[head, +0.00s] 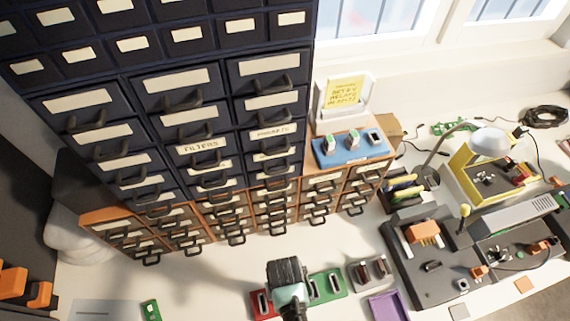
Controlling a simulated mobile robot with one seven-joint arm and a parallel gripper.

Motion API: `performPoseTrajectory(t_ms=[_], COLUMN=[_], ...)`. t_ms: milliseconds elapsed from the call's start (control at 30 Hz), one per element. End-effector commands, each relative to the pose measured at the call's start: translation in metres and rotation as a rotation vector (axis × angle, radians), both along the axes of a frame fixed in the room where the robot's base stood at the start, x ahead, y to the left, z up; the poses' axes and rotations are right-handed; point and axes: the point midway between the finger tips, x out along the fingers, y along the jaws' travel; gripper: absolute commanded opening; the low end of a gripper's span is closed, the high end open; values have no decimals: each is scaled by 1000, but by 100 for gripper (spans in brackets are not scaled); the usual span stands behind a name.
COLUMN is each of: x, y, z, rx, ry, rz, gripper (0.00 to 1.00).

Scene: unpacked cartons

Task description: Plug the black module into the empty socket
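My gripper (287,290) is at the bottom centre, over a row of small coloured socket bases on the white bench. It appears as a dark ribbed block above a pale grey-green part. I cannot tell whether its fingers are open or shut, or whether it holds anything. A red base (261,305) shows just left of it, and a green base (326,286) just right. Both carry dark slots or parts. A grey base (370,273) stands farther right. A small dark module (375,136) stands at the right end of the blue tray (340,158). I cannot tell which socket is empty.
A tall dark drawer cabinet (190,105) fills the upper left, with a lower orange-framed drawer unit (230,215). A dark work board (410,275) with orange parts lies right. A purple tray (387,306) is at the bottom. The bench lower left is mostly clear.

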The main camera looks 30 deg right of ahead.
Motion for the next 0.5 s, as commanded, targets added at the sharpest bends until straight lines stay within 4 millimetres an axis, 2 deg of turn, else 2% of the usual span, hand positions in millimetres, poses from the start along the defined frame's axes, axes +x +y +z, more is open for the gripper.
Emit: performPoseTrajectory(t_ms=[500], x=[0], y=[0], z=[-7], rx=[0], ry=[0], rz=[0], gripper=[0])
